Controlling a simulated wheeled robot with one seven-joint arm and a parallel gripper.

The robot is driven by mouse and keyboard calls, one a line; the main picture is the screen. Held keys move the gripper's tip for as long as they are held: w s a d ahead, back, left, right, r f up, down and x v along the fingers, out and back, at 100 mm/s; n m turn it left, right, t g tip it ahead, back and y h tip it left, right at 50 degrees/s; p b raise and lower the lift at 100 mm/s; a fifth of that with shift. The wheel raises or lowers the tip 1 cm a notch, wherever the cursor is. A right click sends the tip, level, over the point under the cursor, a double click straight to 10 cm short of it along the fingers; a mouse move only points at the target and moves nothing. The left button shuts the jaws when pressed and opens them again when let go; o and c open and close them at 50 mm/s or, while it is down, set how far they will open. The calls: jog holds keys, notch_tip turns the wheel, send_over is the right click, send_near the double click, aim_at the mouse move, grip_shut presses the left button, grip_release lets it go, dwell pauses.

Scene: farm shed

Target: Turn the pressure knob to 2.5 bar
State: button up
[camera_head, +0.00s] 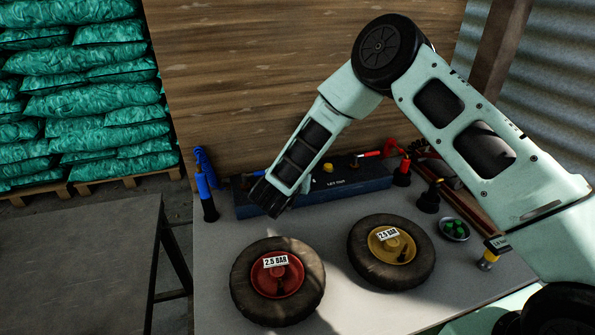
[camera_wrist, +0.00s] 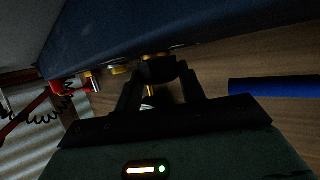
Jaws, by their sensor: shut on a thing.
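A long dark-blue box (camera_head: 350,187) marked "LET OUT" lies at the back of the grey workbench. It also fills the top of the wrist view (camera_wrist: 210,30). My gripper (camera_head: 266,200) reaches down to the box's left part. In the wrist view my gripper's fingers (camera_wrist: 160,80) are closed on a dark round knob (camera_wrist: 158,68) at the box, with brass parts beside it. In the head view my gripper hides the knob, and no scale or pointer can be read. Two wheels, one with a red hub (camera_head: 288,283) and one with a yellow hub (camera_head: 382,255), carry "2.5 BAR" labels.
A blue tool with a black end (camera_head: 207,190) stands left of the box. A yellow button (camera_head: 328,167), a red-and-black item (camera_head: 402,172), a black item (camera_head: 429,197) and a bowl with green pieces (camera_head: 454,229) are to the right. A wooden wall (camera_head: 290,70) rises behind.

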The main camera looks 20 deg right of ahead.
jog(key=shift+a+m+g+h, duration=0.15)
jog(key=shift+m+g+h, duration=0.45)
jog(key=shift+m+h, duration=0.2)
jog(key=o, duration=1)
jog(key=shift+c, duration=0.2)
